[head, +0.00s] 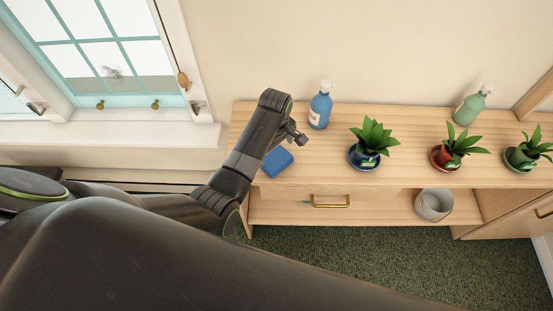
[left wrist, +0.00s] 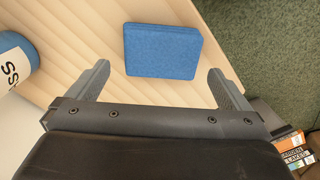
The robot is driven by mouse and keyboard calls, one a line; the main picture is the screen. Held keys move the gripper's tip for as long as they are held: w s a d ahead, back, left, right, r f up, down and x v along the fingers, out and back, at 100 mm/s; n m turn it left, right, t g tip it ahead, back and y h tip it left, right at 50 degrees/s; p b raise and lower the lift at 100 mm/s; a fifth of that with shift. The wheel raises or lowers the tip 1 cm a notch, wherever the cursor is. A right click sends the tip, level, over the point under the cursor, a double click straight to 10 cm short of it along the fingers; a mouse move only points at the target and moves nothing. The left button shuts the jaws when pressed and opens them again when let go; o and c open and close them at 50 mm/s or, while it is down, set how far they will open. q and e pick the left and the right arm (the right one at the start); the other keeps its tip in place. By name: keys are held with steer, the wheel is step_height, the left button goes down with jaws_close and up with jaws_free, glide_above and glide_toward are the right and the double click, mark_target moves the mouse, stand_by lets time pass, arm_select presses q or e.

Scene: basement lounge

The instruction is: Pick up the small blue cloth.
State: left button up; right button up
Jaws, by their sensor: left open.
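The small blue cloth (head: 277,162) lies folded flat on the left end of the wooden cabinet top. It also shows in the left wrist view (left wrist: 163,50), as a blue rectangle ahead of the jaws. My left gripper (head: 298,138) is over the cabinet top, close to the cloth. In the left wrist view, my left gripper (left wrist: 160,82) is open, with its two fingers apart on either side of the cloth's near edge. Nothing is held between them. I cannot tell the height gap to the cloth. My right gripper is not in view.
Potted plants in blue (head: 368,157), red (head: 447,158) and green (head: 522,156) pots stand to the right, with a green bottle (head: 470,106) behind. A grey-white container (head: 433,205) sits on the shelf below.

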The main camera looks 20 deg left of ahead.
mark_target(275, 156)
arm_select(q)
steer(key=shift+f, duration=0.45)
steer(key=shift+w+a+f+p, duration=0.15)
steer(key=shift+f+p, duration=0.35)
steer(key=shift+f, duration=1.7)
steer(key=c, duration=0.7)
